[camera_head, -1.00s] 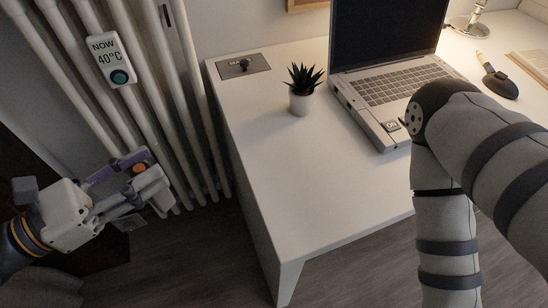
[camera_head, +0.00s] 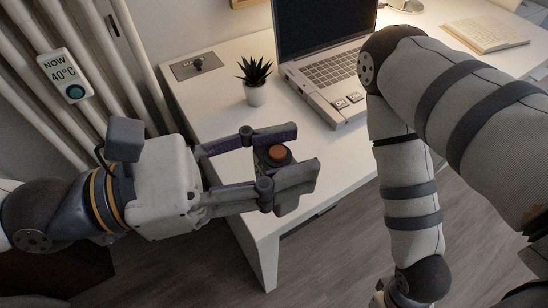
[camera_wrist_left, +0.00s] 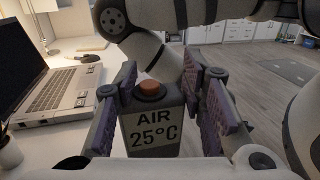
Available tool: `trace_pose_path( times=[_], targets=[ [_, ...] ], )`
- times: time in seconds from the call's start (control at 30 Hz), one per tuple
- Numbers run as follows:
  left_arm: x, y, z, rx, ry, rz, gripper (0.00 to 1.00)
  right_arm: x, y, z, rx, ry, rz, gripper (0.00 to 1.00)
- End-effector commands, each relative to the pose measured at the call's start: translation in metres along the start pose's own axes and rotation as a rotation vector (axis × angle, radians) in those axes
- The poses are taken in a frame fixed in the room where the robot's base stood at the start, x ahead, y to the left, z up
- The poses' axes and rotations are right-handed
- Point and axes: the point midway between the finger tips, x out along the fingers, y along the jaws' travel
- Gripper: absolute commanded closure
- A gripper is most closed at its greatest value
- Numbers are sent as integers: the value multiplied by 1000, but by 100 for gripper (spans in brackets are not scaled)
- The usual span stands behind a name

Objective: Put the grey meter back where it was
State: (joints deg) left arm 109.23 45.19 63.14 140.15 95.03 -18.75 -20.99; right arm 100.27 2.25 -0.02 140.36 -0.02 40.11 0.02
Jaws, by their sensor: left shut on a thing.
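The grey meter (camera_head: 266,165) has an orange button on top and is held between the fingers of my left gripper (camera_head: 290,156). In the left wrist view, the meter (camera_wrist_left: 155,134) stands upright between the fingers, its face reading "AIR 25°C". The left gripper is shut on it, near the front left edge of the desk in the head view. The fingers hide part of the meter there. My right arm reaches down on the right, and its gripper fingers are out of the picture.
The white desk (camera_head: 205,95) carries a potted plant (camera_head: 255,93), a laptop (camera_head: 335,88) and a grey plate (camera_head: 197,65) with a black knob. A white meter (camera_head: 64,75) reading "NOW 40°C" hangs on the radiator (camera_head: 110,75). The desk's front left top looks clear.

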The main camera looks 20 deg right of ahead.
Motion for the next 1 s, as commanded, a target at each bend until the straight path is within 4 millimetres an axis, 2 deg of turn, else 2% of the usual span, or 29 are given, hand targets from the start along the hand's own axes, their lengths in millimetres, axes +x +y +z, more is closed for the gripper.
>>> trace_pose_path(
  times=[0.03,0.2,0.3,0.4,0.6,0.77,0.93,1.0],
  targets=[
    [2,8,-12,-15,-1,-1,100,14,0,8,0,-37,2,60],
    [13,48,-38,-19,0,2,100,60,2,31,-2,-151,7,60],
    [20,71,-46,-12,2,2,100,75,2,38,-4,-183,9,60],
    [26,93,-57,-8,3,2,100,82,3,40,-5,-196,10,60],
    [33,120,-89,-6,2,1,100,90,3,43,-6,-212,11,60],
    [35,129,-99,-5,0,1,100,92,3,44,-6,-216,11,60],
    [36,132,-128,-9,1,1,100,95,3,45,-6,-221,11,60],
    [36,132,-133,-6,0,1,100,95,3,45,-6,-222,11,60]
  ],
)
